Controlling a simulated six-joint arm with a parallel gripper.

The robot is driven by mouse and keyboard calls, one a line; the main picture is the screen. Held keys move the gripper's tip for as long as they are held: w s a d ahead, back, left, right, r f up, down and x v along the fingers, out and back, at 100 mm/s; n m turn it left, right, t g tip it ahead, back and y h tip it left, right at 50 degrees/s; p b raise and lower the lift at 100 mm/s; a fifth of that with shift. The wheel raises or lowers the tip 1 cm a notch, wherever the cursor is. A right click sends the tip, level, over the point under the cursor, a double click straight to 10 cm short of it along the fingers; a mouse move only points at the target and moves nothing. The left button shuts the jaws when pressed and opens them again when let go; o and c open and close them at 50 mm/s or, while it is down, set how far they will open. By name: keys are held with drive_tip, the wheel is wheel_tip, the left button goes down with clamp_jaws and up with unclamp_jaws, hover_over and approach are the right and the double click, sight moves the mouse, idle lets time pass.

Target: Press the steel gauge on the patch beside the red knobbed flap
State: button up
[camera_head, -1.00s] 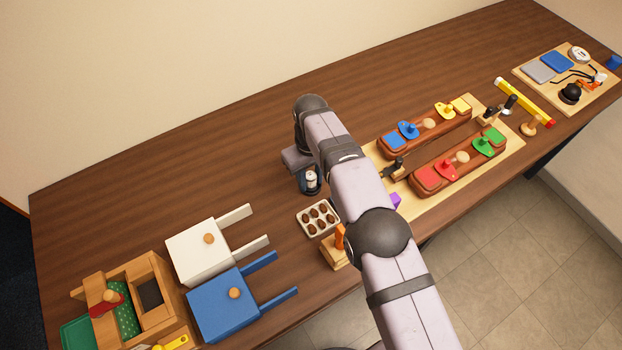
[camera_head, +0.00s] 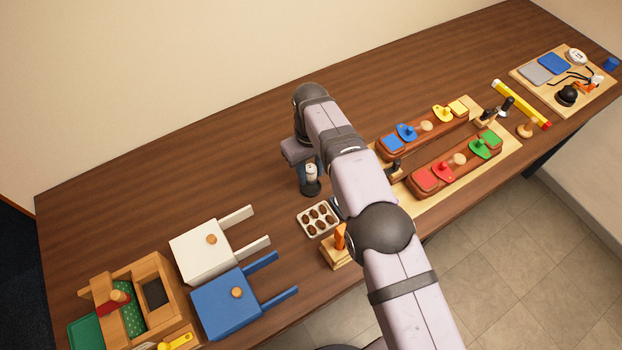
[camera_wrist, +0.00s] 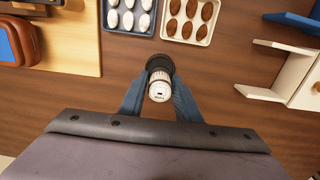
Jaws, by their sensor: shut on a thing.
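The steel gauge, a pale cylinder with a dial-like top and a dark base, is between my gripper's (camera_wrist: 158,80) blue fingers in the wrist view (camera_wrist: 159,90). In the head view the gauge (camera_head: 311,176) is left of my forearm, over or on the table; I cannot tell whether its base touches the wood. My gripper is shut on it. The red knobbed flap (camera_head: 443,171) lies on the nearer brown saddle (camera_head: 458,178) at right, beside a red patch (camera_head: 425,180) at the saddle's left end. A wooden knob stands to the flap's right.
A second saddle with blue (camera_head: 407,131) and yellow (camera_head: 443,112) flaps lies behind. A tray of brown pieces (camera_head: 318,219) sits near the gauge; a blue tray of white pieces (camera_wrist: 131,15) is beside it. White (camera_head: 204,258) and blue (camera_head: 226,304) boxes stand at left. The back table is clear.

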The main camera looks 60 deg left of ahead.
drive_tip(key=shift+r, duration=0.3)
drive_tip(key=shift+w, duration=0.1)
drive_tip(key=shift+w+r, duration=0.2)
drive_tip(key=shift+w, duration=0.1)
drive_tip(key=w+d+r+m+p, duration=0.1)
drive_tip(key=w+d+m, duration=0.1)
drive_tip(key=w+d, duration=0.3)
drive_tip(key=w+d+r+m+p, duration=0.1)
drive_tip(key=w+d, duration=0.4)
drive_tip(key=w, duration=0.6)
drive_tip(key=w+d+r+m+p, duration=0.1)
drive_tip(key=w+d+r+m, duration=0.1)
drive_tip(key=w+d, duration=0.4)
drive_tip(key=shift+w+r+m+p, duration=0.2)
drive_tip(key=shift+w+r, duration=0.15)
drive_tip(key=shift+w, duration=0.25)
drive_tip(key=shift+w+r+m+p, duration=0.15)
drive_tip(key=shift+w+r, duration=0.2)
drive_tip(key=shift+w, duration=0.25)
drive_tip(key=shift+w+d, duration=0.2)
drive_tip(key=shift+d, duration=0.05)
drive_tip(key=shift+f, duration=0.1)
drive_tip(key=shift+f+b, duration=1)
drive_tip(key=shift+f, duration=0.3)
